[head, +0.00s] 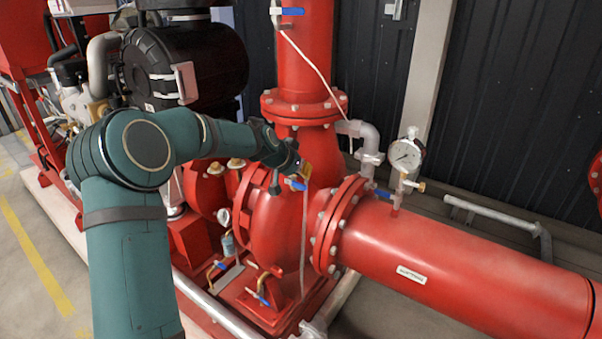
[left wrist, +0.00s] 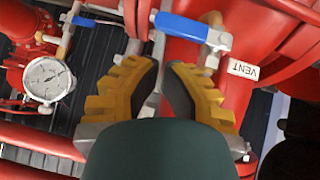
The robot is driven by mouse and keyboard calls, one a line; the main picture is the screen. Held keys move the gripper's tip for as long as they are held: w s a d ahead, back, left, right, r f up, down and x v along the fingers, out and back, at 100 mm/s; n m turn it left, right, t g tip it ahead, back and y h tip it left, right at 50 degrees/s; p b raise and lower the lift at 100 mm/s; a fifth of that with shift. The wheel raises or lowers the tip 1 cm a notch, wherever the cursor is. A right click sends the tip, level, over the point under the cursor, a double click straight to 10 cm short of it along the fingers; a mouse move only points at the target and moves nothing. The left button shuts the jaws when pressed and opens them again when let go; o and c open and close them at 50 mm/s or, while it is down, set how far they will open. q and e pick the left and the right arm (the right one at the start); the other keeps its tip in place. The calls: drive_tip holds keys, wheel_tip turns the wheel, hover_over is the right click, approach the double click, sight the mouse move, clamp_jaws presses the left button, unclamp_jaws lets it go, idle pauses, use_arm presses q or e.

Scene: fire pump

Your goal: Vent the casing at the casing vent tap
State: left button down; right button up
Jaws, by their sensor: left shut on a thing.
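The casing vent tap (head: 297,184) sits on the upper part of the red pump casing (head: 275,232), and a clear tube (head: 304,235) hangs below it. The exact finger contact is partly hidden. My right gripper is not in view.
A pressure gauge (head: 405,155) stands on the large red pipe (head: 465,265) to the right, with another blue-handled valve (head: 383,193) beside it. A bolted flange (head: 338,228) is close to the right. Other blue-handled taps (head: 257,297) sit low on the pump.

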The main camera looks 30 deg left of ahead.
use_arm(q)
drive_tip(key=shift+r, duration=0.1)
idle(0.3)
wheel_tip(320, 180, up, 4)
drive_tip(key=shift+d+f+p, duration=0.1)
drive_tip(key=shift+p, duration=1.1)
drive_tip(key=d+v, duration=0.1)
drive_tip(key=v, duration=0.9)
drive_tip(key=shift+a, duration=0.2)
